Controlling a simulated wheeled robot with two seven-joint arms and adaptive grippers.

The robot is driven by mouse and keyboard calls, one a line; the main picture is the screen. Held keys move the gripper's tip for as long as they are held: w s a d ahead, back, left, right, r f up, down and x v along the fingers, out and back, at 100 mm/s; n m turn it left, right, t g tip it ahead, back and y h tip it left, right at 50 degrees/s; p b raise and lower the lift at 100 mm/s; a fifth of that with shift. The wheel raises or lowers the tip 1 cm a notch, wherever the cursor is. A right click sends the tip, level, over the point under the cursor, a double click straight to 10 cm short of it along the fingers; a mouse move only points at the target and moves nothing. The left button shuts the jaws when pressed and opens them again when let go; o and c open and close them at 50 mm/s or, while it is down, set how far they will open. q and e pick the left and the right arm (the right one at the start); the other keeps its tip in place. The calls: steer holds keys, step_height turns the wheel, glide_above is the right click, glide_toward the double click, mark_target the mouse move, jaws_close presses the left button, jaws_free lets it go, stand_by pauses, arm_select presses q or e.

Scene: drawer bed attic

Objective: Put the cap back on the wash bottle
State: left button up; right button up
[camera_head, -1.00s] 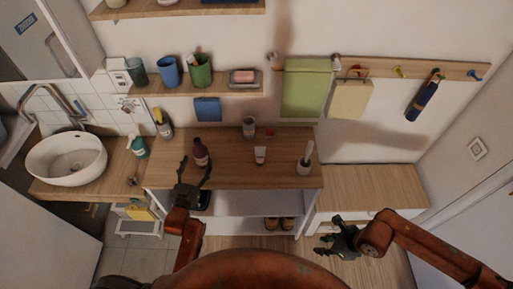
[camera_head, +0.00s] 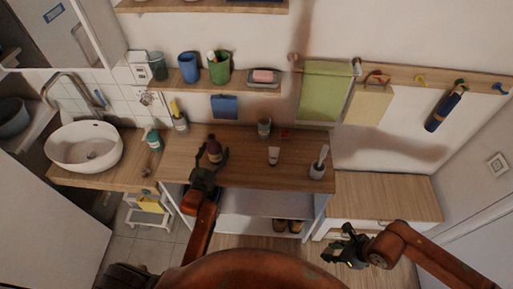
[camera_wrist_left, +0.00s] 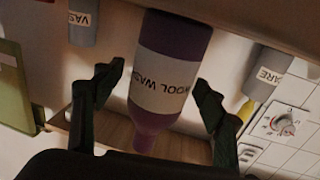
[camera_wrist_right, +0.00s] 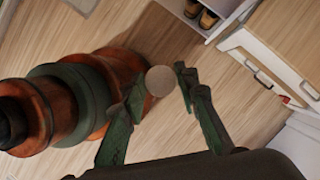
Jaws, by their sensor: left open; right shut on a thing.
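The purple wash bottle (camera_head: 214,150), with a white "WOOL WASH" label, stands on the wooden counter. It appears upside down in the left wrist view (camera_wrist_left: 168,75), its narrow neck toward the bottom of the picture. My left gripper (camera_head: 208,168) is open at the bottle, with one finger on each side in the left wrist view; gaps show between fingers and bottle. My right gripper (camera_head: 345,247) is far off to the right, in front of the counter. It is shut on a small round tan cap (camera_wrist_right: 160,81), seen between its fingertips in the right wrist view.
On the counter (camera_head: 245,174) stand a grey cup (camera_head: 264,128), a white tube (camera_head: 273,156) and a brush in a holder (camera_head: 318,166). A spray bottle (camera_head: 154,141) stands near the sink (camera_head: 84,147). A shelf with cups hangs above. The low cabinet top (camera_head: 390,193) is clear.

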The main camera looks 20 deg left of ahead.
mark_target(211, 151)
arm_select(q)
steer(key=shift+c, duration=0.3)
steer(key=c, duration=1.3)
steer(key=shift+r, duration=0.1)
steer(key=shift+r, duration=0.45)
arm_select(e)
steer(key=shift+r, duration=0.1)
arm_select(q)
step_height(211, 151, up, 2)
steer(key=shift+r+p, duration=0.25)
steer(key=shift+p, duration=0.05)
arm_select(e)
steer(key=shift+r, duration=0.25)
steer(key=shift+r+p, duration=0.6)
steer(key=shift+r, duration=0.1)
arm_select(q)
steer(key=s+r, duration=0.3)
steer(key=s, duration=0.1)
steer(key=s+a+r, duration=0.1)
steer(key=s+r, duration=0.2)
steer(key=s, duration=0.2)
steer(key=s+r, duration=0.3)
steer(key=s, duration=0.2)
steer(key=shift+a+r, duration=0.25)
steer(key=shift+a, duration=0.15)
arm_select(e)
steer(key=shift+r, duration=0.25)
